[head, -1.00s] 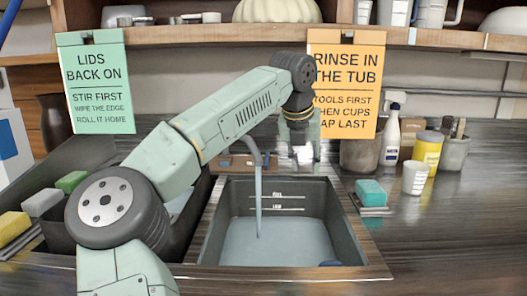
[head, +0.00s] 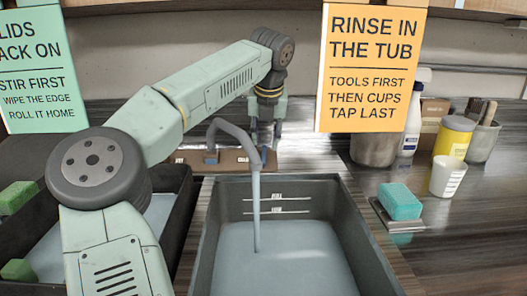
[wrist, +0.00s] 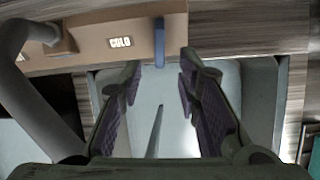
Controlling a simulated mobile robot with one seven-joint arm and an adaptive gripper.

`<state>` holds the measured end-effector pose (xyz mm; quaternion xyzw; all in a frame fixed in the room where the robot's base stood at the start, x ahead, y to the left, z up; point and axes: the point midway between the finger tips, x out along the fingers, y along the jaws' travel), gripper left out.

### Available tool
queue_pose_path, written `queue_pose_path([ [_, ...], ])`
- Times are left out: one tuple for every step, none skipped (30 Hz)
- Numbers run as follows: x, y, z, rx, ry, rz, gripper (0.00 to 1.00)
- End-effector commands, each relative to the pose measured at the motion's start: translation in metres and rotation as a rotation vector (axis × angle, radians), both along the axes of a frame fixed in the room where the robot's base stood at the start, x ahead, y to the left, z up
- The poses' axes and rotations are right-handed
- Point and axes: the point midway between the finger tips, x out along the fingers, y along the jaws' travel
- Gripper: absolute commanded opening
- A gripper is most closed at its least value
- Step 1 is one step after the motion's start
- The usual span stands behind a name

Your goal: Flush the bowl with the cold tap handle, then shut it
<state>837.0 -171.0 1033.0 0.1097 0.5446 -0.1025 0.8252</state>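The tap's grey spout (head: 235,130) pours a stream of water (head: 257,215) into the grey tub (head: 350,230), where the water stands close to the lower wall mark. The blue cold handle (wrist: 159,42) sits beside the "COLD" label on the brown tap panel (wrist: 90,40) in the wrist view. My gripper (head: 265,132) is above the panel, at the right of the spout. In the wrist view my gripper (wrist: 161,60) is open and empty, with the handle between the lines of its fingertips; I cannot tell whether it touches.
A second dark basin (head: 175,185) with liquid lies at the left. The orange sign (head: 374,65) hangs behind, right of my gripper. A teal sponge (head: 400,201), a white cup (head: 447,176) and a yellow tin (head: 454,137) stand on the right counter.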

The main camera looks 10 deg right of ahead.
Motion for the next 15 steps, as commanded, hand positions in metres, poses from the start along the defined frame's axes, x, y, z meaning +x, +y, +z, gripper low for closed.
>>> queue_pose_path([
  [0.004, 0.000, -0.010, 0.001, 0.004, -0.001, 0.31],
  [0.006, -0.001, -0.015, 0.001, 0.004, -0.001, 0.31],
  [0.009, -0.001, -0.022, 0.000, 0.004, -0.001, 0.31],
  [0.011, -0.001, -0.026, 0.000, 0.004, -0.001, 0.31],
  [0.013, -0.002, -0.031, 0.001, 0.004, -0.002, 0.31],
  [0.015, -0.002, -0.037, 0.000, 0.003, -0.001, 0.31],
  [0.017, -0.002, -0.041, -0.001, 0.003, -0.001, 0.31],
  [0.018, -0.002, -0.044, -0.001, 0.003, -0.001, 0.31],
  [0.020, -0.003, -0.048, -0.001, 0.002, -0.001, 0.31],
  [0.021, -0.003, -0.051, 0.000, 0.002, 0.000, 0.31],
  [0.023, -0.003, -0.054, -0.001, 0.001, 0.000, 0.31],
  [0.024, -0.003, -0.056, -0.001, 0.001, 0.000, 0.31],
  [0.024, -0.003, -0.058, -0.001, 0.001, 0.000, 0.31],
  [0.025, -0.003, -0.059, -0.001, 0.001, 0.000, 0.31],
  [0.025, -0.003, -0.060, -0.001, 0.001, 0.000, 0.31],
])
